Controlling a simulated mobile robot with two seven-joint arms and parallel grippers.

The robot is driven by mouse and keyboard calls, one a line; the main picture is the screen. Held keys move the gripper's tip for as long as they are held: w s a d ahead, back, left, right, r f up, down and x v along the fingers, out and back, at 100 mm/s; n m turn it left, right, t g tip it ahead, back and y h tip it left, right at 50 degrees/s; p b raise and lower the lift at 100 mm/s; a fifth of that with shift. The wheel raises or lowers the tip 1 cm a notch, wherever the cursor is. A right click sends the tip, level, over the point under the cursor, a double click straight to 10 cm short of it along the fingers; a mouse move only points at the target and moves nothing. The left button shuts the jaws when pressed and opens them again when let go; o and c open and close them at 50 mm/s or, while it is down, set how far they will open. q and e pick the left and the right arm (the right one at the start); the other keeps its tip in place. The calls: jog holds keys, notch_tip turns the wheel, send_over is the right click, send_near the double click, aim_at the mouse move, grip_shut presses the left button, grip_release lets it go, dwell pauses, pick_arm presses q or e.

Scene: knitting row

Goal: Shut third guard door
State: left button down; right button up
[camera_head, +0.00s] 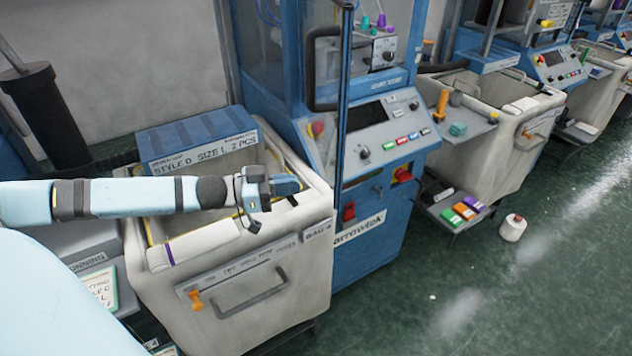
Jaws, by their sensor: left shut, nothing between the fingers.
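The nearest blue knitting machine (375,215) stands at the centre, with clear guard panels above its control panel. A guard door with a dark vertical edge (343,100) and a dark curved handle (311,70) stands out in front of the machine's upper part. It looks ajar, but how far is hard to tell. My left gripper (284,187) is shut and empty, above the pale bin left of the machine, below and left of the door handle and apart from it. My right gripper is not in view.
The pale bin (250,320) holds a blue box (195,140) labelled "STYLE D SIZE L". More machines and another bin (515,150) stand to the right. The green floor at right is mostly clear.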

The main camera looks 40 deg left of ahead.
pick_arm(q)
jog(key=p+x, duration=0.1)
jog(key=x, duration=0.5)
dwell(0.5)
